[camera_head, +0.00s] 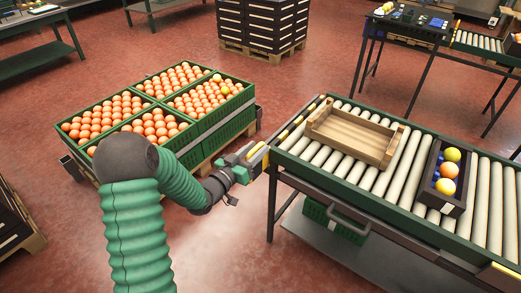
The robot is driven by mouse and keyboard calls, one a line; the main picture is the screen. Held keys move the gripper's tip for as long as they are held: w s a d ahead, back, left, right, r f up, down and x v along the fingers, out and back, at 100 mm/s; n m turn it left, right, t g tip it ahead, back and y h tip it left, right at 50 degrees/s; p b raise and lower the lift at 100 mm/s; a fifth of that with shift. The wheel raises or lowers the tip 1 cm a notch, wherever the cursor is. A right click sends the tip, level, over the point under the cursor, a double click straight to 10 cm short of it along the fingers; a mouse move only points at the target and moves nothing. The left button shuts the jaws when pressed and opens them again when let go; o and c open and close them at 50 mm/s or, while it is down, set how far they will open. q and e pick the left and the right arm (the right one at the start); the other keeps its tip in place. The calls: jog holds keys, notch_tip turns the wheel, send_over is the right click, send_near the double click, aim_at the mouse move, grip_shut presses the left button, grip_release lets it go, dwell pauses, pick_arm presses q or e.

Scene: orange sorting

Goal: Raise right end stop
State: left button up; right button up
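The roller conveyor (405,207) has a green frame and pale rollers, and it runs out of the picture at the right. A yellow and dark bar (298,122) lies along its left end. At the lower right, a yellow-topped piece (503,273) shows by the conveyor's front edge, cut off by the picture; I cannot tell whether it is the right end stop or whether it is raised. My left gripper (254,160) is at the conveyor's near left corner, close to the yellow bar. Its fingers are too small to read. My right gripper is out of view.
An empty wooden crate (354,131) and a dark tray (449,204) with a few fruits stand on the rollers. Green crates of oranges (222,130) stand on a pallet at left. A green crate (335,222) is under the conveyor.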

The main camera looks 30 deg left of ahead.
pick_arm(q)
jog(key=shift+w+d, duration=0.2)
jog(key=shift+w, duration=1.25)
jog(key=shift+c, duration=0.5)
grip_shut()
